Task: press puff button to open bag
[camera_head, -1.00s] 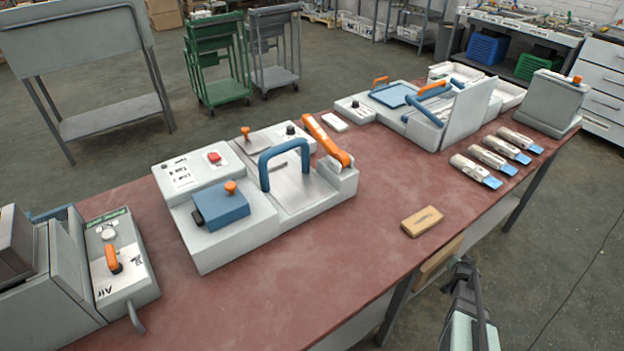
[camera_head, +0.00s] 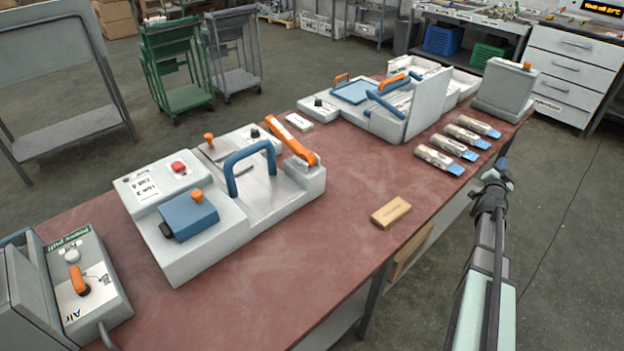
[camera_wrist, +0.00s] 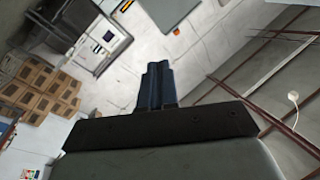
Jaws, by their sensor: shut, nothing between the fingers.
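At the lower left of the head view is a grey control box (camera_head: 112,301) with a green label that seems to end in "puff". A small round pale button (camera_head: 72,256) sits below that label, and an orange lever (camera_head: 79,284) marked "Air" is lower on the panel. I cannot pick out an open bag; several pale packets with blue ends (camera_head: 457,140) lie at the right of the table. My gripper shows in the wrist view (camera_wrist: 157,72), its dark fingers together and empty, with the room beyond. In the head view my arm rises at the right, beyond the table edge, far from the box.
A press (camera_head: 244,195) with a blue handle and orange lever stands mid-table. A second device (camera_head: 424,103) with an upright panel stands behind. A wooden block (camera_head: 390,212) lies near the front edge. The red tabletop (camera_head: 300,260) is clear in front of the press.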

